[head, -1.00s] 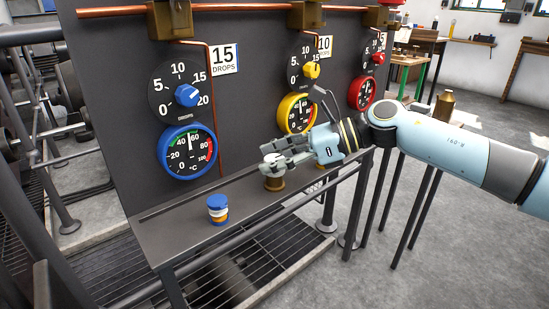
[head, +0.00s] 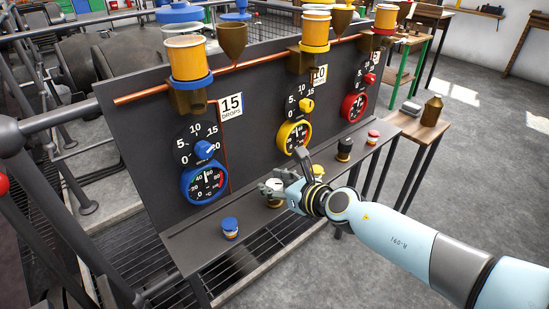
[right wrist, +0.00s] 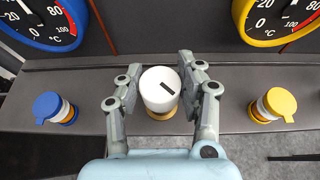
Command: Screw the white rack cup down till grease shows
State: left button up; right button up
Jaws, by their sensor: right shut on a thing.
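The white rack cup (right wrist: 158,84) stands upright on the shelf in the right wrist view, with a dark bar mark on its top and a brass-coloured base below. My right gripper (right wrist: 161,84) has one finger on each side of the cup and is shut on it. In the head view my right gripper (head: 274,187) is at the shelf below the dials and hides much of the white cup (head: 274,202). I see no grease on the cup's top. My left gripper is not in view.
A blue-capped cup (head: 230,228) stands left of the white one, and a yellow-capped cup (right wrist: 275,106) right of it. A dark cup (head: 344,149) and a red-capped cup (head: 373,138) stand further right. The dial panel (head: 250,140) rises close behind the shelf (head: 195,250).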

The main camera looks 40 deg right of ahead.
aim_at(274, 183)
jog(key=m+h+p, duration=0.1)
jog(key=p, duration=0.1)
jog(key=m+h+p, duration=0.1)
jog(key=h+p, duration=0.1)
jog(key=shift+w+a+r+m, duration=0.1)
jog(key=shift+a+r+m, duration=0.05)
jog(key=shift+r+m, duration=0.2)
jog(key=shift+f+m+h+p, duration=0.2)
jog(key=shift+m+h+p, duration=0.2)
jog(key=shift+m+h, duration=0.6)
jog(key=shift+f+m+g+h, duration=0.1)
jog(key=shift+m+g+h, duration=0.5)
jog(key=shift+h, duration=0.3)
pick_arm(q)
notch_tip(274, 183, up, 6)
pick_arm(e)
jog(key=shift+m+g+h, duration=0.4)
jog(key=shift+m+h, duration=0.5)
jog(key=shift+m, duration=0.05)
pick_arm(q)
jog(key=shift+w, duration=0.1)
pick_arm(e)
jog(key=o, duration=1.2)
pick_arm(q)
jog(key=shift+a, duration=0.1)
pick_arm(e)
notch_tip(274, 183, up, 10)
jog(key=shift+f, duration=0.1)
